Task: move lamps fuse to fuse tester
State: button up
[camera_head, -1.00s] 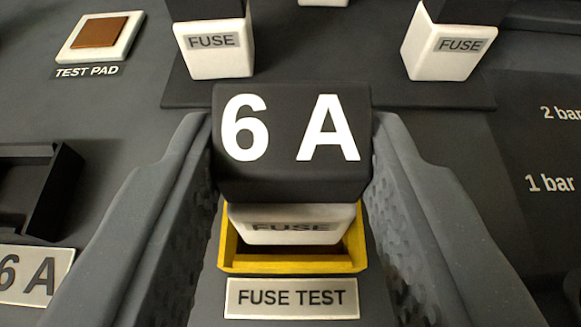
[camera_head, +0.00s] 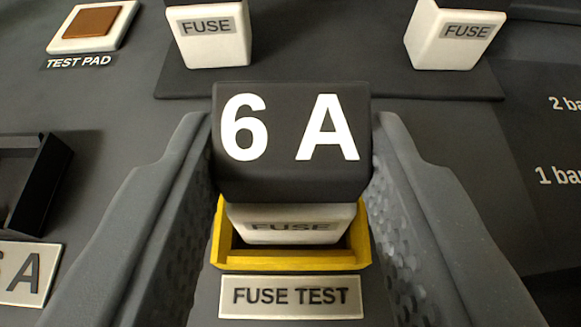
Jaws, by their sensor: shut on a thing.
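A fuse (camera_head: 292,150) with a black top marked "6 A" and a white lower body marked "FUSE" is between the jaws of my gripper (camera_head: 292,165). The gripper is shut on its black top from left and right. The fuse tester (camera_head: 290,262) is a yellow-rimmed socket with a "FUSE TEST" label below it. The white lower part of the fuse shows over or within the yellow rim; I cannot tell how deep it is. The fuse hides the back of the socket.
Two other white fuses, one at the upper left (camera_head: 209,32) and one at the upper right (camera_head: 457,35), stand on a dark raised plate (camera_head: 330,85). A test pad (camera_head: 92,24) is at the top left. An empty black holder (camera_head: 40,185) with a "6 A" label is at the left.

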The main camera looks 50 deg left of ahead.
jog(key=shift+f, duration=0.1)
jog(key=o, duration=0.7)
jog(key=shift+o, duration=0.2)
jog(key=shift+d, duration=0.1)
jog(key=shift+p+v, duration=2.4)
jog(key=shift+v, duration=3.05)
